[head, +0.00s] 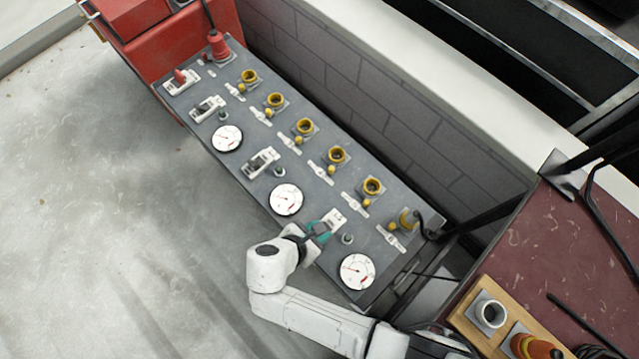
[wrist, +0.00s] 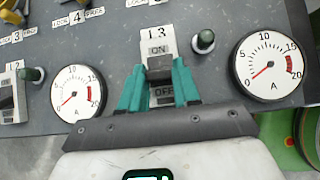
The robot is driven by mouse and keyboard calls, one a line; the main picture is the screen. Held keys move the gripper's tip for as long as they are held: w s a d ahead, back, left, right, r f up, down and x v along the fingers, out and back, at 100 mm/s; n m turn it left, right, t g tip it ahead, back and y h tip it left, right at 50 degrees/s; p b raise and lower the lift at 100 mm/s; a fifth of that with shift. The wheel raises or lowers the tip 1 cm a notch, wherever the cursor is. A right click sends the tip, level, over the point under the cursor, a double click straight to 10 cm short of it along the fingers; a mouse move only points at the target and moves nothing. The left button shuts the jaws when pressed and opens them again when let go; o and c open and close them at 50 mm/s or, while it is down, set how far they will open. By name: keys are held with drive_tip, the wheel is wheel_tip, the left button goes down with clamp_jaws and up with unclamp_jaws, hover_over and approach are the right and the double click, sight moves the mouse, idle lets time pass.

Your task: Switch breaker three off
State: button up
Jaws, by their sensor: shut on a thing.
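Breaker three is a white plate marked L3 (wrist: 154,34) on the grey panel (head: 240,165), with an ON label above its dark lever (wrist: 159,66) and an OFF label below. In the head view its plate (head: 336,216) shows just past my fingers. My gripper (wrist: 160,72) has teal fingers on both sides of the lever and is shut on it. The gripper also shows in the head view (head: 319,229). Both labels are visible, but I cannot tell which way the lever is set.
Two other breakers (head: 261,162) (head: 208,108) and a red-handled switch (head: 180,80) sit farther up the panel. Three round gauges (head: 286,199) line the front edge, and several yellow sockets (head: 304,127) line the back. A maroon surface (head: 560,235) stands at right. Floor at left is clear.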

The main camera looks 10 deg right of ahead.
idle(0.4)
drive_tip(key=o, duration=1.1)
drive_tip(key=shift+c, duration=0.2)
drive_tip(key=v, duration=1)
drive_tip(key=shift+s+a+r, duration=0.2)
drive_tip(key=shift+a+r, duration=0.05)
drive_tip(key=d+m+g+y, duration=0.45)
drive_tip(key=d+m, duration=0.95)
drive_tip(key=d, duration=0.4)
drive_tip(key=s+d+r+m+y, duration=0.1)
drive_tip(key=s+d+r+m, duration=0.2)
drive_tip(key=d+m, duration=0.2)
drive_tip(key=s+d+r+m+y, duration=0.1)
drive_tip(key=s+d+r+m, duration=0.2)
drive_tip(key=d+m, duration=0.3)
drive_tip(key=shift+s+d+r+m+t, duration=0.3)
drive_tip(key=shift+d+t, duration=0.15)
drive_tip(key=shift+d, duration=0.2)
